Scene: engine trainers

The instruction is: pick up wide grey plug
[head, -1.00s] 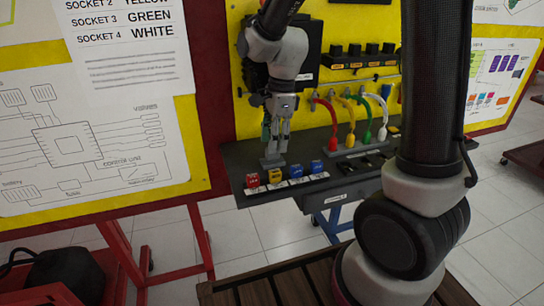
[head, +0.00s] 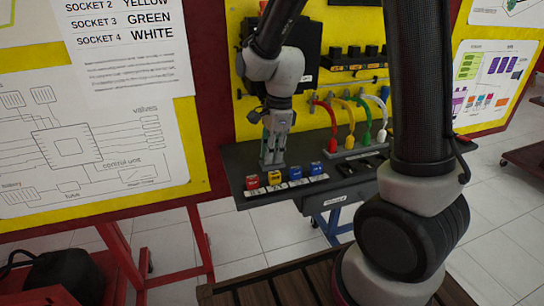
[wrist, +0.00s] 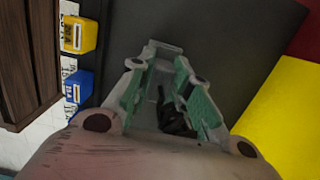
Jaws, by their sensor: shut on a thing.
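My gripper (head: 272,152) is low over the left part of the dark shelf, behind the row of coloured blocks. In the wrist view its green-padded fingers (wrist: 160,90) are shut on the wide grey plug (wrist: 164,50). The plug's grey end shows at and beyond the fingertips. A small black part (wrist: 175,112) shows between the fingers. In the head view the plug is small and mostly merges with the grey fingers, so I cannot tell whether it touches the shelf.
The dark shelf (head: 235,160) carries red (head: 252,182), yellow (head: 274,177) and blue (head: 295,173) blocks along its front edge. Red, yellow, green and white cables (head: 350,115) stand to the right. The yellow panel (head: 240,110) rises behind. A black box (head: 310,50) is mounted there.

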